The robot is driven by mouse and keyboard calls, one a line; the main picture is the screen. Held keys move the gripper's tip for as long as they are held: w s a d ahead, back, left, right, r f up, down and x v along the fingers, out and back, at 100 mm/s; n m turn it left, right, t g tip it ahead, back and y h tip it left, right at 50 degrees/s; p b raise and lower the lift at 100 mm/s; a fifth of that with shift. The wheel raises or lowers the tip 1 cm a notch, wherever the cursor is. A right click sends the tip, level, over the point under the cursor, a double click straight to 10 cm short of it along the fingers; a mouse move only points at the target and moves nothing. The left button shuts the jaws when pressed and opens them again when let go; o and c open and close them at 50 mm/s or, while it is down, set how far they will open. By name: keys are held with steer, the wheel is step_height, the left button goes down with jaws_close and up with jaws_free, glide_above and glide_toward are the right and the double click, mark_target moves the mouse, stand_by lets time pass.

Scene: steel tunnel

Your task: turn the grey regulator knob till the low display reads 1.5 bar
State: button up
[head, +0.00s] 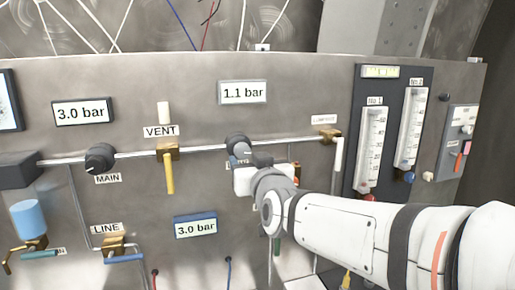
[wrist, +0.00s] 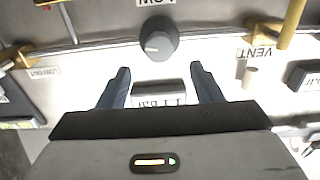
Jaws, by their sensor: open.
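The grey regulator knob (head: 237,145) sits on the pipe below a display (head: 243,92) reading 1.1 bar. My gripper (head: 252,170) is just in front of and below the knob and covers part of its label. In the wrist view, which is upside down, the knob (wrist: 158,46) lies just beyond the tips of my open gripper (wrist: 160,68), apart from them. Nothing is between the fingers. The 1.1 bar display (wrist: 157,97) shows behind them. A blue-framed display (head: 196,226) lower on the panel reads 3.0 bar.
Left of the knob are the yellow vent valve (head: 168,155), the black MAIN knob (head: 100,158) and a 3.0 bar display (head: 81,111). Right are a brass valve with a white handle (head: 337,150) and flow tubes (head: 372,150). The line valve (head: 117,248) is lower left.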

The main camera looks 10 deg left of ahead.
mark_target(244, 151)
steer(key=shift+p+x, duration=1.1)
steer(key=shift+x, duration=2.5)
steer(key=shift+f, duration=0.1)
steer(key=c, duration=0.9)
steer(key=shift+d, duration=0.1)
steer(key=shift+c, duration=0.4)
steer(key=b, duration=0.1)
steer(key=m+b, duration=0.1)
steer(key=b, duration=0.1)
steer(key=shift+f+m, duration=0.25)
steer(key=shift+m, duration=0.05)
steer(key=m+b, duration=0.2)
steer(key=b, duration=0.1)
steer(key=shift+b, duration=0.4)
steer(key=shift+r+m+b, duration=0.15)
steer(key=shift+m+b, duration=0.8)
steer(key=shift+m, duration=0.1)
steer(key=shift+r+m+b, duration=0.1)
steer(key=shift+m+b, duration=0.85)
steer(key=shift+m, duration=0.1)
